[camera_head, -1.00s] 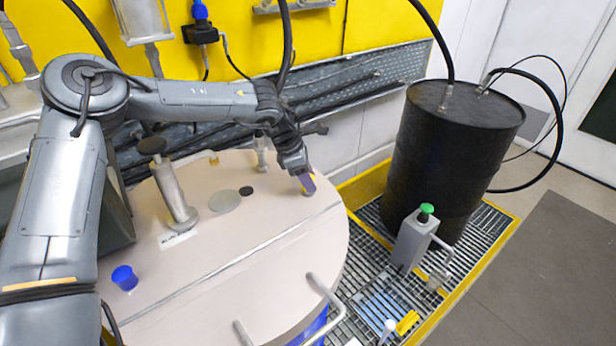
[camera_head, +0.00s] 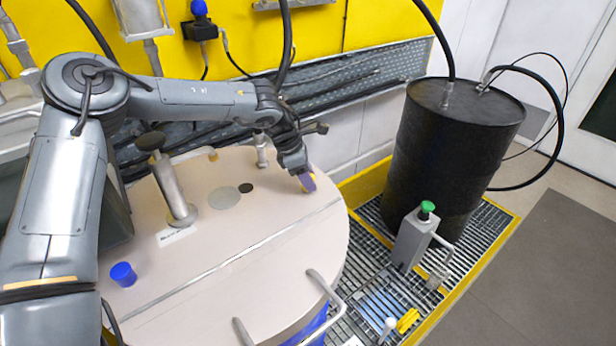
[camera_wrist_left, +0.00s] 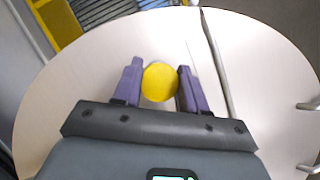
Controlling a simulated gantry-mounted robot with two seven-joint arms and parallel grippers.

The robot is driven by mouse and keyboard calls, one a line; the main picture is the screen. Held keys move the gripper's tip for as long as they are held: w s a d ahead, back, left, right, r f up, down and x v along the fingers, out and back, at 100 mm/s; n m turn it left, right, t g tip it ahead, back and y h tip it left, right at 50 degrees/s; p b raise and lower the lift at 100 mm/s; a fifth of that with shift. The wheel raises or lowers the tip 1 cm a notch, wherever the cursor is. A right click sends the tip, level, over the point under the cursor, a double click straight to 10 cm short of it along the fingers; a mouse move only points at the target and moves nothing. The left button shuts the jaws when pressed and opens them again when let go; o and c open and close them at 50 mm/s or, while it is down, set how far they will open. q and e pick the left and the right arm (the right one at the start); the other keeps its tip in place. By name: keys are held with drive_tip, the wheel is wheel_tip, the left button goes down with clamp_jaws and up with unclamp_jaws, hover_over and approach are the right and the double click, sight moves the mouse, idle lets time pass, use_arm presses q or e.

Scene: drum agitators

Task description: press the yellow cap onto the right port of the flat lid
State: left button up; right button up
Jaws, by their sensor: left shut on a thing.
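The flat lid (camera_head: 225,265) is a pale beige round cover with a seam across it. My left gripper (camera_head: 307,182) is at its right side, low over the surface. In the left wrist view the yellow cap (camera_wrist_left: 160,82) sits between the two purple fingers of the left gripper (camera_wrist_left: 160,88), which are shut on it. The right port is hidden beneath the cap and fingers, and I cannot tell how far the cap is seated. My right gripper is not in view.
A blue cap (camera_head: 123,274) stands at the lid's left. A metal post with a dark knob (camera_head: 172,185) and a handle (camera_head: 327,290) rise from the lid. A black drum (camera_head: 450,155) and a green-button box (camera_head: 415,237) stand to the right on grating.

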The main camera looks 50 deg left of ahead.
use_arm(q)
drive_tip(key=shift+a+f+b, duration=0.1)
drive_tip(key=shift+f+b, duration=0.2)
drive_tip(key=shift+f, duration=0.15)
idle(0.5)
drive_tip(key=o, duration=1.1)
drive_tip(key=shift+c, duration=0.2)
drive_tip(key=shift+r, duration=0.2)
drive_tip(key=shift+r+p, duration=1.05)
drive_tip(key=shift+r, duration=0.9)
